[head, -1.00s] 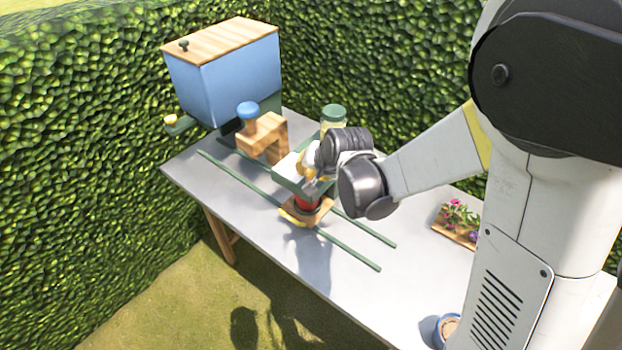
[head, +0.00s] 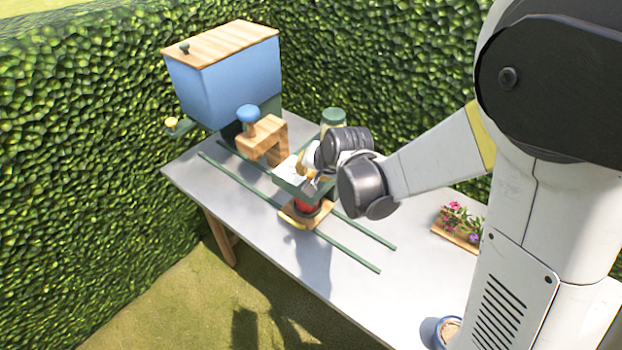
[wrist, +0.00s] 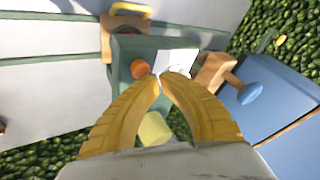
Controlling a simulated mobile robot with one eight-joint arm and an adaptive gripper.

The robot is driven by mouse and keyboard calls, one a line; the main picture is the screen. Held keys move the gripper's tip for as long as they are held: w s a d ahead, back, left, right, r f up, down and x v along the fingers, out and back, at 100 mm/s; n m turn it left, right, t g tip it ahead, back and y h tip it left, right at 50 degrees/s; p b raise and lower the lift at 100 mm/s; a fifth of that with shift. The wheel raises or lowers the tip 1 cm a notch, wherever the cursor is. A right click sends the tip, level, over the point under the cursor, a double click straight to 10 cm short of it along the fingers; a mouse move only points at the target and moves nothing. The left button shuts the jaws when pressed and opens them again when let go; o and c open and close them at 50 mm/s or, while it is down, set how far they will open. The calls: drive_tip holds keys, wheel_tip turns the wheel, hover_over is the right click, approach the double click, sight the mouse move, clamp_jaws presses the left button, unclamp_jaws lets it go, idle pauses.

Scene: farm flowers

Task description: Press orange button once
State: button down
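The orange button (wrist: 140,69) is a round disc on top of a dark green box (wrist: 122,82) in the wrist view. My gripper (wrist: 160,76) has its two yellow fingers brought together at the tips, with nothing seen between them. The tips show just right of the button in that view; whether they touch the box cannot be told. In the head view my gripper (head: 312,172) is over the green box (head: 288,187), and the button is hidden there. A red object (head: 306,204) sits below the box on a wooden carrier (head: 318,219).
A blue hopper (head: 228,80) with a wooden lid stands at the back left. A green-lidded jar (head: 333,117) stands behind my gripper. Green rails (head: 350,255) cross the table. A flower tray (head: 457,232) lies right.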

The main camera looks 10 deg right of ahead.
drive_tip(key=shift+r, duration=0.35)
drive_tip(key=shift+r+p, duration=1.95)
drive_tip(key=shift+r, duration=0.6)
drive_tip(key=shift+f, duration=0.1)
